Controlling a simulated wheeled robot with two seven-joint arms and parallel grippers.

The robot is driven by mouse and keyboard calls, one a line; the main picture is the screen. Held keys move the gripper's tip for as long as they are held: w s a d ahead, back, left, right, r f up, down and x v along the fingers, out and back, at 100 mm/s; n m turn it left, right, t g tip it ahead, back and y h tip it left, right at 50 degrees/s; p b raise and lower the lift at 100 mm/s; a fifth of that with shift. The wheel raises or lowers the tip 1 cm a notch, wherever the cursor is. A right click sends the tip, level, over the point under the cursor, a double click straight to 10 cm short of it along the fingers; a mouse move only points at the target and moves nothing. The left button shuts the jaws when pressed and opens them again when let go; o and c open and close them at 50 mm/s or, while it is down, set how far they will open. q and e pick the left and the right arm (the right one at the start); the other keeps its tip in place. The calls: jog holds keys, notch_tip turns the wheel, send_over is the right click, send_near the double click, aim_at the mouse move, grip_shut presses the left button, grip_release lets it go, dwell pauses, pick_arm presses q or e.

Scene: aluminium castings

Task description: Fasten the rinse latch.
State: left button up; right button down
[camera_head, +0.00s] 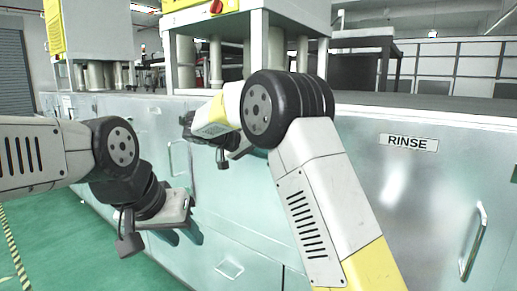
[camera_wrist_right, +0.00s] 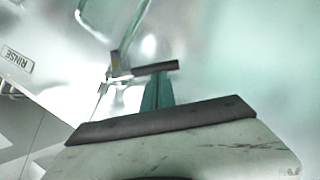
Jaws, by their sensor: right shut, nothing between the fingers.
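The RINSE sign (camera_head: 408,142) is on the pale metal cabinet front, right of my right arm. It also shows at the left of the right wrist view (camera_wrist_right: 17,60). A small metal fitting (camera_wrist_right: 116,72) lies just beyond my right fingertips in that view; it may be the rinse latch, but its state is unclear. My right gripper (camera_wrist_right: 156,76) is shut and empty, close to the cabinet front. In the head view it is partly hidden behind its own wrist. My left gripper (camera_head: 180,236) hangs low before the cabinet, its teal fingers apart, with nothing seen between them.
The cabinet has a bar handle (camera_head: 474,241) at the right, another handle (camera_head: 179,157) near my right gripper, and a recessed pull (camera_head: 229,269) low down. White machines (camera_head: 245,28) stand on top. Green floor (camera_head: 60,240) is open at the left.

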jog(key=s+d+f+n+h, duration=0.3)
jog(key=d+f+n+h, duration=0.1)
jog(key=f+n+h, duration=0.2)
jog(key=shift+d+f+n+h, duration=0.15)
jog(key=shift+d+n+h, duration=0.15)
jog(key=shift+n, duration=0.5)
jog(key=shift+s, duration=0.15)
dwell(0.4)
